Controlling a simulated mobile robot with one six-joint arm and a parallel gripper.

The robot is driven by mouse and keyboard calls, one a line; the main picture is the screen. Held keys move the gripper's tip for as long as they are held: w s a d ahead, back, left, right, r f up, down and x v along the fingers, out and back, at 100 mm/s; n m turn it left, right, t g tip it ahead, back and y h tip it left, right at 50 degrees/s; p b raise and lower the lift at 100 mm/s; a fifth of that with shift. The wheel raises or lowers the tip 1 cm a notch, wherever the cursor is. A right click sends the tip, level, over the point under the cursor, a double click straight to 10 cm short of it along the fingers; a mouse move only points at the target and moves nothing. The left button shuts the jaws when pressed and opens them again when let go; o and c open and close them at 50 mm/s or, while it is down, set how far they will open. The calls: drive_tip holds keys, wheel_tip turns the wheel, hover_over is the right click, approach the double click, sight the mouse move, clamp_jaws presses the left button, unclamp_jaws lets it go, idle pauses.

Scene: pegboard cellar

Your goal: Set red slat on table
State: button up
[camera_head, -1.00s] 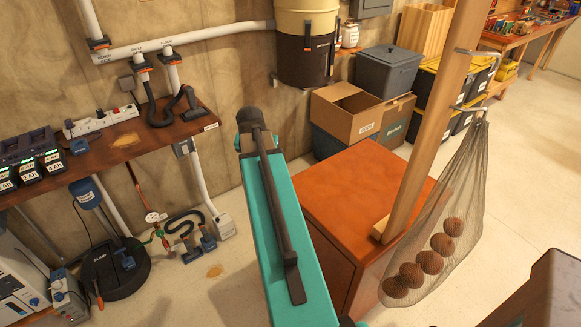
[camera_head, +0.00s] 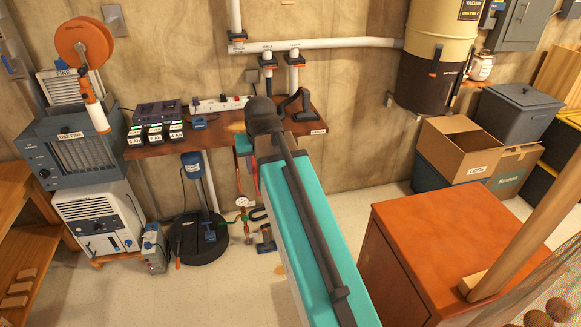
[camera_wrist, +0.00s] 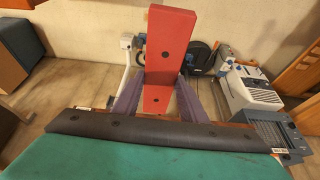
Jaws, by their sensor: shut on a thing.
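The red slat (camera_wrist: 170,45) is in the wrist view, rising from between the two purple fingers of my gripper (camera_wrist: 160,92). The fingers are shut on its lower part. No surface is labelled as the table. A wall-side wooden worktop (camera_head: 170,145) carries chargers and a power strip. A red-brown cabinet (camera_head: 430,225) with a bare flat top stands at the right. I cannot tell which of these is the table.
A leaning wooden post (camera_head: 540,225) and a net with brown balls (camera_head: 537,318) stand at the cabinet's right. An open cardboard box (camera_head: 460,150) is behind it. A grey heater unit (camera_head: 75,150) and a wooden shelf (camera_head: 25,265) are at the left. Pale floor lies between.

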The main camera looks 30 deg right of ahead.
drive_tip(key=a+r+n+y, duration=0.1)
drive_tip(key=a+r+n, duration=0.2)
drive_tip(key=a, duration=0.8)
drive_tip(key=shift+s+a, duration=0.15)
drive_tip(key=shift+a, duration=0.15)
